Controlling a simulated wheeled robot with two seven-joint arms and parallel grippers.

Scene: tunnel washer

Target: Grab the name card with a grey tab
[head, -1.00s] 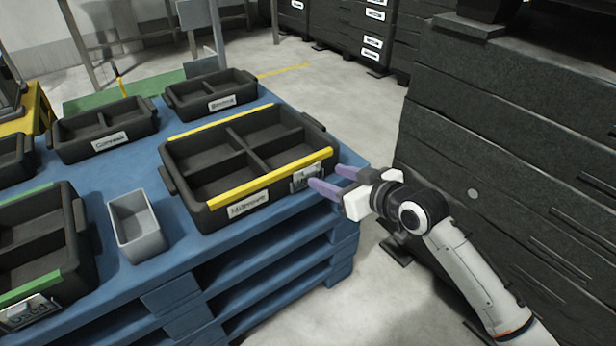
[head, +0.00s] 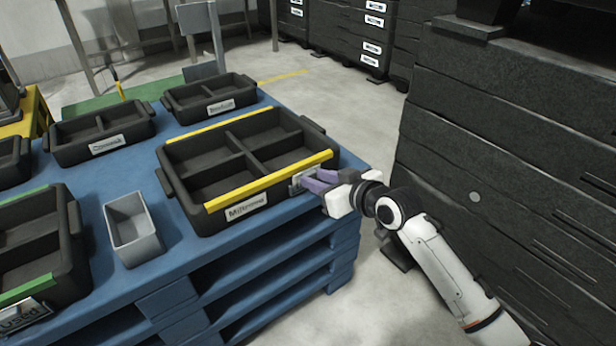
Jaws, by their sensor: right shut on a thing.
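My right gripper (head: 312,180) is at the front right side of the black tray with yellow edges (head: 190,203). Its purple fingers are shut on a small card (head: 296,183) at the tray's front wall, just right of the fixed white label (head: 246,207). The fingers hide most of the card, and I cannot make out its tab. Another card (head: 22,316) hangs on the front of the green-edged tray (head: 70,250) at the lower left. My left gripper is not in view.
The trays stand on a blue pallet stack (head: 290,265). A small empty grey bin (head: 133,228) stands between the yellow-edged and green-edged trays. More black trays (head: 100,135) stand behind. A tall dark stack (head: 500,150) rises close on the right, beside my right arm.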

